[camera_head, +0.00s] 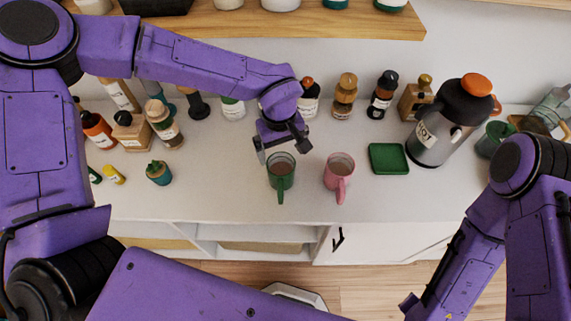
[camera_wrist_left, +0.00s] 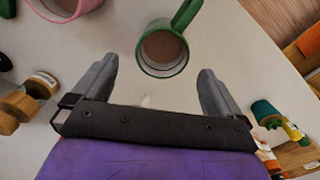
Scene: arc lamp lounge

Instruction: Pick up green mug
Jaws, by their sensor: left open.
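The green mug (camera_head: 281,180) stands upright on the white counter (camera_head: 230,190), its handle toward the counter's front edge. It has brown contents. My left gripper (camera_head: 283,150) is open and empty, just behind and above the mug. In the left wrist view the mug (camera_wrist_left: 148,62) appears beyond the two spread fingertips (camera_wrist_left: 158,72), roughly centred between them. Its handle points away from the gripper. Nothing is between the fingers. My right arm shows at the right edge of the head view, but its gripper is not visible.
A pink mug (camera_head: 338,172) stands close to the right of the green one. A green square tray (camera_head: 388,158) and a large grey flask (camera_head: 436,130) are farther right. Several bottles line the back. A small teal pot (camera_head: 159,174) is at left. A wooden shelf (camera_head: 300,23) overhangs behind.

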